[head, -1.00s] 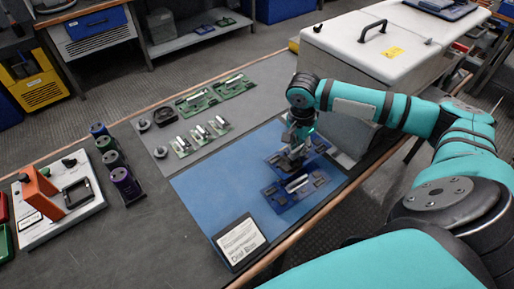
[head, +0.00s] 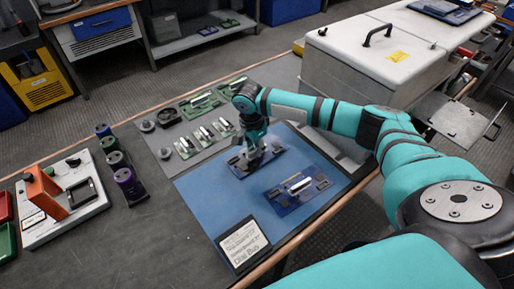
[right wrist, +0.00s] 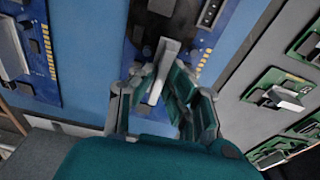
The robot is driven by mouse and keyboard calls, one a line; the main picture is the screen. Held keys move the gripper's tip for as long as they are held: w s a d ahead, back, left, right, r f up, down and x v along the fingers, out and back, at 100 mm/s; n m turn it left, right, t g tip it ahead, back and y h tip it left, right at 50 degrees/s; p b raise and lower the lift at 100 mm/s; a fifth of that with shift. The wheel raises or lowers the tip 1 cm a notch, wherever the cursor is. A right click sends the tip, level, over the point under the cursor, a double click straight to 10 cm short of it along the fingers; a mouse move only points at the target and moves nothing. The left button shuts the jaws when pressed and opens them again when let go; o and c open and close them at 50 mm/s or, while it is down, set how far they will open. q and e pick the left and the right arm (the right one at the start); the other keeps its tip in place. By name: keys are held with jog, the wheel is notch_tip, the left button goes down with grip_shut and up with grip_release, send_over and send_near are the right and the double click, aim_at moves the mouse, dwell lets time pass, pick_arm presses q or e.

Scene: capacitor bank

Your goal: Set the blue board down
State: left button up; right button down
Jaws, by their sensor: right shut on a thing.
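My right gripper (head: 254,154) is shut on a blue board (head: 270,157) by the upright silver part on it. In the right wrist view the fingers (right wrist: 160,88) close around that silver part, with the board (right wrist: 205,40) beyond them. The board is over the blue mat (head: 205,205), near its far side; I cannot tell whether it touches the mat. A second blue board (head: 286,197) with a silver part lies on the mat nearer to me. It also shows at the left of the right wrist view (right wrist: 42,82). My left gripper is not in view.
Several green boards (head: 184,147) stand on a grey mat beyond the blue mat. A label card (head: 243,243) lies at the blue mat's near corner. Purple and blue cylinders (head: 127,180) and a white fixture (head: 88,206) are at the left. The mat's left part is clear.

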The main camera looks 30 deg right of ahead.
aim_at(253, 151)
jog(key=c, duration=1.4)
grip_release()
jog(key=shift+f, duration=0.1)
notch_tip(253, 151, up, 12)
jog(key=a, duration=0.1)
jog(key=shift+a+p, duration=0.25)
jog(key=shift+p, duration=0.1)
